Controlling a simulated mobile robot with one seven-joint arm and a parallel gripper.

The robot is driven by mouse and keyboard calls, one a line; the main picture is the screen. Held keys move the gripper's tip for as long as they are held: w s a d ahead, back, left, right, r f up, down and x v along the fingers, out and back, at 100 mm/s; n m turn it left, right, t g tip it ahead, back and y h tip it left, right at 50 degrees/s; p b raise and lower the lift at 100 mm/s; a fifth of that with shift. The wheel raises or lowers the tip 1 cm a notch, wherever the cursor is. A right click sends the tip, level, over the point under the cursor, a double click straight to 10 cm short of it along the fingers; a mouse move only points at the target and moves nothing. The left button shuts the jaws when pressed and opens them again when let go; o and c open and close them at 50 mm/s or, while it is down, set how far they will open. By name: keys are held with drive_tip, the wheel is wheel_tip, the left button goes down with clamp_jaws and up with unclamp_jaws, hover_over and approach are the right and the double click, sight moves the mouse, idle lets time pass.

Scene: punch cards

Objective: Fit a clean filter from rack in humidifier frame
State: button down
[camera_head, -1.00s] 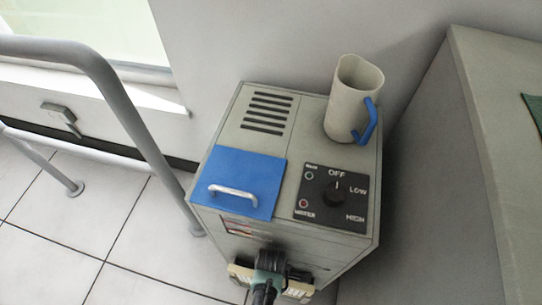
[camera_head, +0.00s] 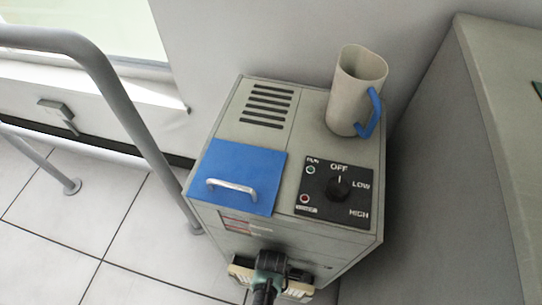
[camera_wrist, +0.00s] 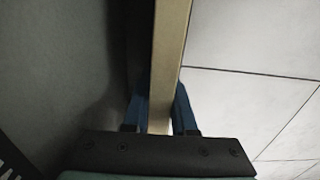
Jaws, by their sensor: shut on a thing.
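The humidifier (camera_head: 255,125) is a grey box with a blue lid (camera_head: 237,172) on its top, which has a metal handle and lies flat. My gripper (camera_head: 270,262) is low against the box's front side. It is shut on a cream-framed filter (camera_head: 298,288), whose ends show on both sides of it. In the wrist view my gripper's blue fingers (camera_wrist: 160,98) sit either side of the filter's long beige edge (camera_wrist: 170,50). The humidifier's filter frame opening is hidden from view, and I cannot tell whether the filter touches the box. No rack is in view.
A beige jug (camera_head: 355,88) with a blue handle stands at the back right of the box top. A dial panel (camera_head: 338,192) reads OFF. A grey rail (camera_head: 135,130) runs on the left. A counter (camera_head: 500,100) stands on the right.

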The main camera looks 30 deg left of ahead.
drive_tip(key=shift+f, duration=0.1)
drive_tip(key=shift+f+b, duration=0.9)
drive_tip(key=shift+f, duration=0.1)
drive_tip(key=c, duration=0.6)
unclamp_jaws()
drive_tip(key=shift+r, duration=0.1)
drive_tip(key=shift+c, duration=0.2)
drive_tip(key=shift+w, duration=0.1)
drive_tip(key=shift+c, duration=1.4)
drive_tip(key=o, duration=0.3)
drive_tip(key=shift+o, duration=0.2)
drive_tip(key=shift+r, duration=0.1)
